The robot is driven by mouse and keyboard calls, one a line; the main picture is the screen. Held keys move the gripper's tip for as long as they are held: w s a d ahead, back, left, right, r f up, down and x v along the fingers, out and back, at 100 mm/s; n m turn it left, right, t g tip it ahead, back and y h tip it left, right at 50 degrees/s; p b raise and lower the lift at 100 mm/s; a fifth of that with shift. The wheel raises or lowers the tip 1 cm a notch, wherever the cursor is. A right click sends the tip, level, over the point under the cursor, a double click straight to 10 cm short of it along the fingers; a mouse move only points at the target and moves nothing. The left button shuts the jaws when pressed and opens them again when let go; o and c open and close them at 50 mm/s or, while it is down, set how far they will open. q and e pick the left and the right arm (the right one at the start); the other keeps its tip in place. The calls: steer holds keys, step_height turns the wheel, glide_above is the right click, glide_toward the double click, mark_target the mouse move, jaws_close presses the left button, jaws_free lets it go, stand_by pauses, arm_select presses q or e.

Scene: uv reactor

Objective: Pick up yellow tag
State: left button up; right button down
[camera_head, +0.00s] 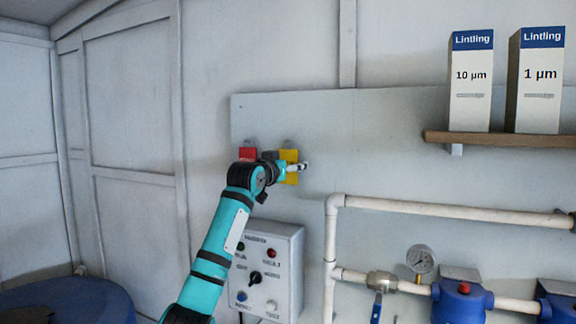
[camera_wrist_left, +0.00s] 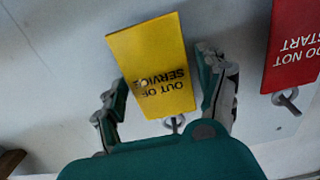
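The yellow tag (camera_head: 290,156) hangs on the grey wall panel, partly hidden by my left gripper (camera_head: 302,167). In the left wrist view the yellow tag (camera_wrist_left: 150,62) appears upside down and reads "OUT OF SERVICE", with a metal hook (camera_wrist_left: 174,123) at its edge. In that view my left gripper (camera_wrist_left: 163,72) is open, with one finger on each side of the tag. The fingers are close to its edges; I cannot tell whether they touch it. My right gripper is in neither view.
A red tag (camera_head: 248,153) reading "DO NOT START" (camera_wrist_left: 297,45) hangs beside the yellow one. A control box (camera_head: 268,270) is mounted below. White pipes (camera_head: 450,209) with a gauge run at the right, under a shelf (camera_head: 500,139) holding two filter boxes.

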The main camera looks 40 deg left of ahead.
arm_select(q)
steer(key=c, duration=0.7)
steer(key=shift+c, duration=0.2)
steer(key=shift+r+b, duration=0.2)
steer(key=shift+b, duration=0.45)
steer(key=b+v, duration=0.8)
steer(key=v, duration=0.8)
steer(key=shift+s+r+b, duration=0.1)
steer(key=shift+s+b, duration=0.2)
steer(key=shift+v, duration=0.8)
steer(key=shift+c, duration=0.3)
